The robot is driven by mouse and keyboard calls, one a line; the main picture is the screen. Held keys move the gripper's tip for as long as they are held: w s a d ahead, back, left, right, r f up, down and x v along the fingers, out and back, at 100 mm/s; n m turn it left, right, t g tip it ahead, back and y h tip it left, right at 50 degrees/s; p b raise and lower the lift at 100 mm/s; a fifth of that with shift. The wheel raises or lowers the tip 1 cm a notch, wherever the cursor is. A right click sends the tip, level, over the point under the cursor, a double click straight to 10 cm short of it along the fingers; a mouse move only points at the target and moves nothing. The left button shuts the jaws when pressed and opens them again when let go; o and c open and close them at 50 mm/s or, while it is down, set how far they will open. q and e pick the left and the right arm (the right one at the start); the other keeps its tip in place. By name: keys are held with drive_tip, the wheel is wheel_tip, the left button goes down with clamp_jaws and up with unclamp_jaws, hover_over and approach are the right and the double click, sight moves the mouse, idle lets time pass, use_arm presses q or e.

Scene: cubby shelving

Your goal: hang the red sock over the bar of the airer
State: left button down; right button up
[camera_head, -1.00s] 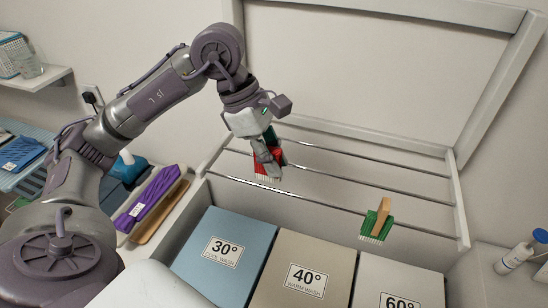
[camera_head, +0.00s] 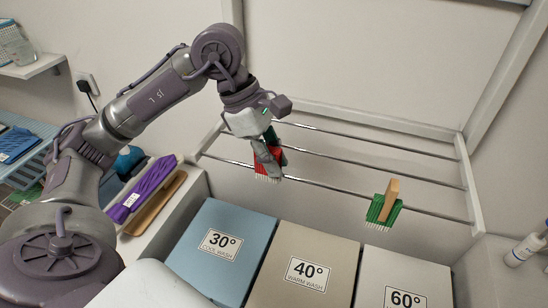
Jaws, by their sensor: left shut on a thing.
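My left gripper (camera_head: 270,150) is shut on the red sock (camera_head: 267,169), a small red piece with a white fringed lower edge. The sock is at the front bar of the airer (camera_head: 325,186), left of its middle. The fingers cover part of the sock, and I cannot tell whether it lies over the bar or only in front of it. The airer has several thin metal bars in a white frame. A green piece with a pale fringe (camera_head: 383,210) hangs on the front bar at the right, under a wooden peg (camera_head: 391,190). My right gripper is not in view.
Blue 30° (camera_head: 210,262), beige 40° (camera_head: 300,240) and white 60° (camera_head: 400,265) boxes stand below the airer. A purple brush-like item (camera_head: 150,185) and a wooden piece (camera_head: 160,205) lie at the left. A white bottle (camera_head: 524,250) stands at the right. The front bar is clear between red and green.

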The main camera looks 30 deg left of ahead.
use_arm(q)
drive_tip(key=shift+f+b, duration=2.05)
drive_tip(key=shift+f, duration=0.25)
drive_tip(key=c, duration=1)
unclamp_jaws()
drive_tip(key=v, duration=1.2)
